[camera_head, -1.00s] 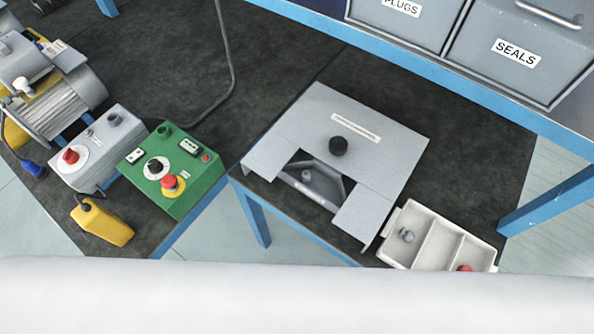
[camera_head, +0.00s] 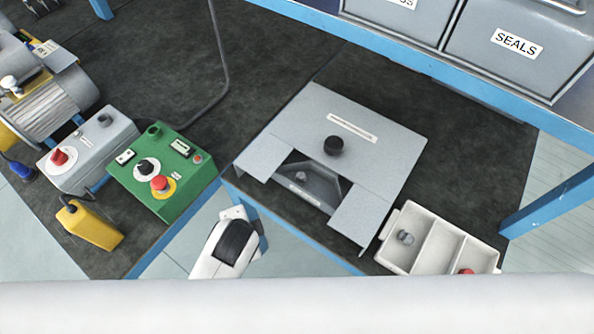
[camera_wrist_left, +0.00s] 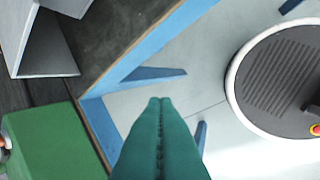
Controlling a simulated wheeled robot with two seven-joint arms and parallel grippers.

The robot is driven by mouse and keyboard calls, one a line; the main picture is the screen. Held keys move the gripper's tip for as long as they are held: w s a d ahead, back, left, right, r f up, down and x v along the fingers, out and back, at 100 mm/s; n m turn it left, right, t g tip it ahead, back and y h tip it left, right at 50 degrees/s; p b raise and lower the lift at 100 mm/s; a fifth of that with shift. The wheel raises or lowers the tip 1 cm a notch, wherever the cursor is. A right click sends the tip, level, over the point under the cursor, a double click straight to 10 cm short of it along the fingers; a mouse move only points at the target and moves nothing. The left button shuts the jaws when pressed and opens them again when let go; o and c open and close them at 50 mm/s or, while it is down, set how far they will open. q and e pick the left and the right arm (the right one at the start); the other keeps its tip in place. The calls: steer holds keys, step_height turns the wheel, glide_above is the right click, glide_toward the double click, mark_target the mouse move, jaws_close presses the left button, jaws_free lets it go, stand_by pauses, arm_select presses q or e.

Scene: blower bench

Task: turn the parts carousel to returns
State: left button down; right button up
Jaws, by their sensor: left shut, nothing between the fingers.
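The parts carousel has a grey sheet-metal housing (camera_head: 345,113) at the right end of the bench, with a black knob (camera_head: 334,145) and a pale label strip on top. Its front cut-out shows a compartment (camera_head: 318,186) with a small grey part inside; I cannot read the label there. In the left wrist view the housing's edge (camera_wrist_left: 45,50) shows at upper left. My left gripper (camera_wrist_left: 160,101) is shut and empty, over the floor off the bench's front edge. In the head view a white and black part of my left arm shows in front of the bench, left of the carousel. My right gripper is not in view.
A green control box (camera_head: 163,172) with a red button stands left of the carousel, beside a grey switch box (camera_head: 90,145) and a yellow pendant (camera_head: 90,224). A white divided tray (camera_head: 437,240) sits at the right. Drawers (camera_head: 515,55) stand behind.

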arm_select(q)
steer(key=w+d+r+m+t+y, duration=0.1)
steer(key=w+d+r+m+t, duration=0.25)
steer(key=d+m, duration=0.6)
steer(key=m+t, duration=0.3)
steer(key=m, duration=0.8)
glide_toward(295, 164)
steer(key=x, duration=0.6)
steer(key=shift+w+f, duration=0.15)
steer(key=shift+f, duration=0.05)
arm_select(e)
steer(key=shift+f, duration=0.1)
